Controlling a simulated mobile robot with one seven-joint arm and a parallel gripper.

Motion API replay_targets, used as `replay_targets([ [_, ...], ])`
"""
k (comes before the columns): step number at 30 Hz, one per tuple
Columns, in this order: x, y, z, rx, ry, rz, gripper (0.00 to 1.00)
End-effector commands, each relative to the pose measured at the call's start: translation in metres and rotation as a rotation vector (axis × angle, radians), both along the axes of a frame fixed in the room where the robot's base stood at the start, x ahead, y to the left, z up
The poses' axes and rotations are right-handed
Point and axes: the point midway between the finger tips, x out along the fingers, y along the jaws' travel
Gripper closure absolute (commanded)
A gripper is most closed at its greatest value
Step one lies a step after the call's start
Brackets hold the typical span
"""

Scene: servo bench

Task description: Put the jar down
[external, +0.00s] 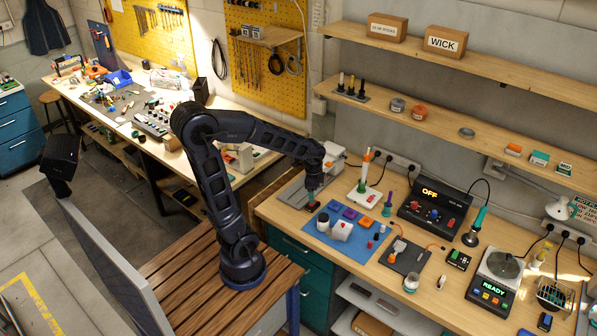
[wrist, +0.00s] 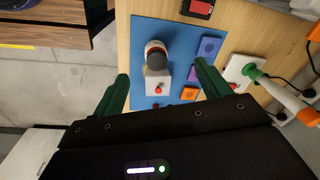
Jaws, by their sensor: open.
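A small white jar with a dark top (external: 323,222) stands on the blue mat (external: 330,250). In the wrist view, the jar (wrist: 156,52) shows between my fingers and beyond their tips, with a reddish band near its dark top. A white block with a red knob (external: 341,231) is right beside it; it also shows in the wrist view (wrist: 157,82). My gripper (external: 312,196) is open, with its green fingers spread apart and nothing between them, above the bench near the mat's back left edge. In the wrist view, my gripper (wrist: 161,70) is also empty.
Purple blocks (wrist: 208,46) and an orange block (wrist: 189,93) lie on the mat's right side. A white stand with an orange-and-green stick (external: 364,172) is behind the mat. A control box reading OFF (external: 432,207) stands to the right. The mat's front has bare room.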

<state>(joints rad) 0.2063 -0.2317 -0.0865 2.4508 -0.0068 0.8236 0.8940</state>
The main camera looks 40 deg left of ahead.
Motion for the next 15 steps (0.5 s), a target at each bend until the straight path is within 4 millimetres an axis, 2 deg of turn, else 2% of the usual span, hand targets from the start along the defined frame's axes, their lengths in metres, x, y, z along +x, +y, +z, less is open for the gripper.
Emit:
replay_targets([
  [1, 0.004, -0.009, -0.011, 0.009, 0.023, -0.068, 0.24],
  [6, 0.012, -0.031, -0.037, 0.026, 0.07, -0.267, 0.24],
  [15, 0.016, -0.044, -0.06, 0.033, 0.097, -0.392, 0.24],
])
